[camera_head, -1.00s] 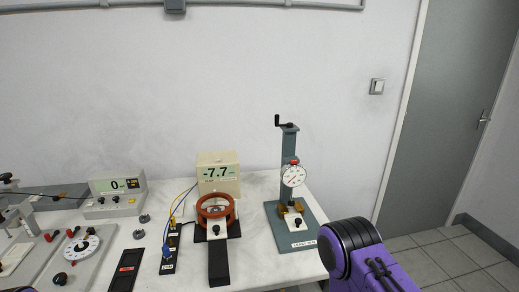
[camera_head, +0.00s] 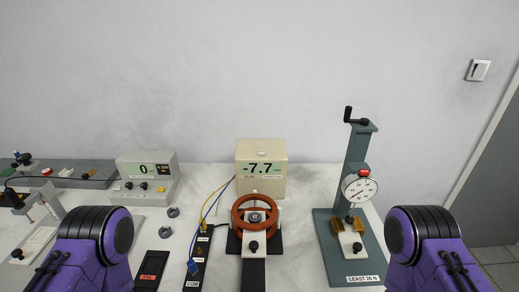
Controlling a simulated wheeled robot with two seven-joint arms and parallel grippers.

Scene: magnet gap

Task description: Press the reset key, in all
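I cannot pick out a key marked reset; the small labels are unreadable. A grey counter box (camera_head: 133,190) at the left shows 0, with small dark and yellow controls on its front. A cream meter (camera_head: 275,150) in the middle shows -7.7. A round dial gauge (camera_head: 358,192) on a grey-green stand at the right has a red cap (camera_head: 364,172) on top. Purple and black parts of my left and right arms fill the lower corners. Neither gripper shows.
An orange ring coil (camera_head: 237,216) stands before the meter. Blue and yellow leads run to a black terminal strip (camera_head: 196,262) beside it. A black strip with a red label (camera_head: 151,268) lies left of that. A wall switch (camera_head: 478,70) is at the right.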

